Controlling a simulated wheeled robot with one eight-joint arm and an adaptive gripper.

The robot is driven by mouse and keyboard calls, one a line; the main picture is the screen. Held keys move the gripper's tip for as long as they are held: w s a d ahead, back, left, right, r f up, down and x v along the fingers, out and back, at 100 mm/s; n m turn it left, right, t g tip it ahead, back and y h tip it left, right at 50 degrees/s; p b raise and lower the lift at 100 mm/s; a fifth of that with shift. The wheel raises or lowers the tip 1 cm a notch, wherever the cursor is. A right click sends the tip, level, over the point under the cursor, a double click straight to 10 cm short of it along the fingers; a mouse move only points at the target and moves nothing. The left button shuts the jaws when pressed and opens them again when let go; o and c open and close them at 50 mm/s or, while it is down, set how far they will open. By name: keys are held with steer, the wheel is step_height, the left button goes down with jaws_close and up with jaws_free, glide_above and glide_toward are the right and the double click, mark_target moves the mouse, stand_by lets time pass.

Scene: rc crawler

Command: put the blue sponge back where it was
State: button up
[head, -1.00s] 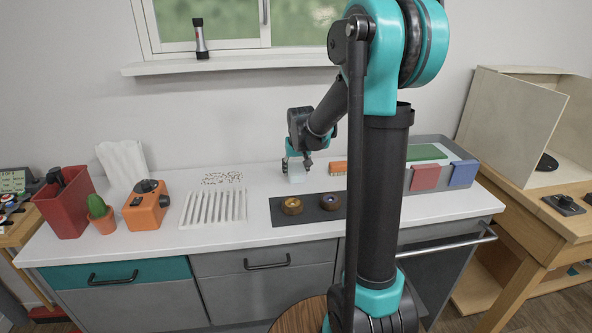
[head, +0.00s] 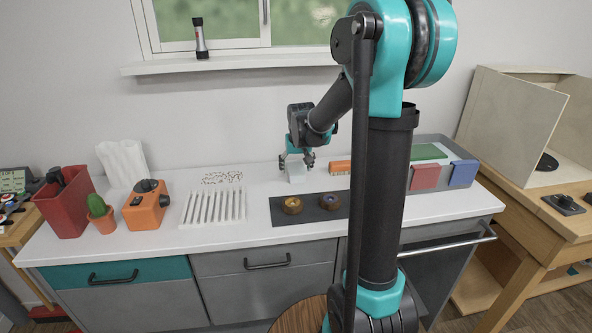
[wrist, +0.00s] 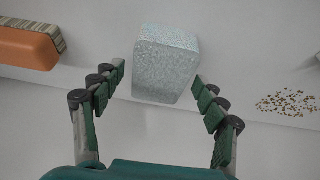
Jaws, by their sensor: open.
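A pale grey-blue speckled block (wrist: 165,62), which looks like the sponge, stands on the white counter near the wall. In the head view it shows (head: 296,175) just below my gripper (head: 296,160). In the wrist view my gripper (wrist: 158,73) is open, its two fingers on either side of the block's near end, with visible gaps. The block extends beyond the fingertips. A stronger blue flat piece (head: 463,173) leans at the front of the grey tray (head: 440,143), beside a red one (head: 425,177); I cannot tell whether it is a sponge.
An orange brush (head: 340,167) lies right of the block and also shows in the wrist view (wrist: 30,45). Crumbs (head: 222,178) lie to the left, beyond a white ribbed rack (head: 213,207). A dark mat (head: 310,218) with two round pieces lies in front.

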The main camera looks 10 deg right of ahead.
steer(key=v, duration=1)
steer(key=shift+s+r, duration=0.25)
steer(key=shift+r, duration=0.1)
